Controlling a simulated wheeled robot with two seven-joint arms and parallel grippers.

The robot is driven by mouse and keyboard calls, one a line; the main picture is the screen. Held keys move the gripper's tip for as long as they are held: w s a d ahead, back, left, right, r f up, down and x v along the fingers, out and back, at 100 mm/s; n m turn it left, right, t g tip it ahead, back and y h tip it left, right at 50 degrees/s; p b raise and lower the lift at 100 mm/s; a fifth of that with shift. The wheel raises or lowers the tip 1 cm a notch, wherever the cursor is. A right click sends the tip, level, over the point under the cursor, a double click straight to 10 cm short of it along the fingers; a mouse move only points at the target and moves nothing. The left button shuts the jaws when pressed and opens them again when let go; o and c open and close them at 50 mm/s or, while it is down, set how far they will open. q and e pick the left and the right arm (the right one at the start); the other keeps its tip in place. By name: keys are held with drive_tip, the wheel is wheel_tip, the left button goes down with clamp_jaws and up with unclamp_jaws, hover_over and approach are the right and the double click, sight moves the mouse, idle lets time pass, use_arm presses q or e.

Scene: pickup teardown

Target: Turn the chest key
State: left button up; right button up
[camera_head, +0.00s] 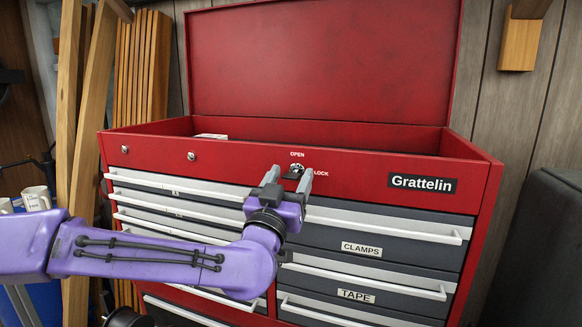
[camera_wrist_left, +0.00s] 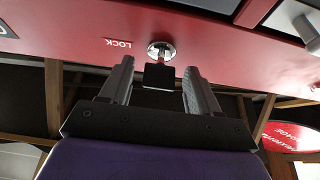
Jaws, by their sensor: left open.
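The red tool chest (camera_head: 228,152) stands ahead with its lid raised. The chest key (camera_head: 296,170) sits in the lock on the front panel, between the OPEN and LOCK labels. In the left wrist view the key (camera_wrist_left: 159,76) has a dark, flat head hanging below the round silver lock (camera_wrist_left: 161,50). My left gripper (camera_head: 287,178) is open at the lock. In the left wrist view its fingers (camera_wrist_left: 157,72) stand apart on either side of the key's head, with gaps showing. My right gripper is not in view.
Several drawers with white handles lie below the lock, two labelled CLAMPS (camera_head: 362,249) and TAPE (camera_head: 356,296). Wooden boards (camera_head: 140,65) lean at the left, near white mugs (camera_head: 36,198). A dark grey object (camera_head: 545,250) stands at the right.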

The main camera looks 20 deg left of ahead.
use_arm(q)
drive_tip(key=shift+w+d+r, duration=0.1)
drive_tip(key=shift+w+r, duration=0.05)
drive_tip(key=shift+w, duration=0.2)
drive_tip(key=c, duration=1.1)
drive_tip(key=shift+o, duration=0.3)
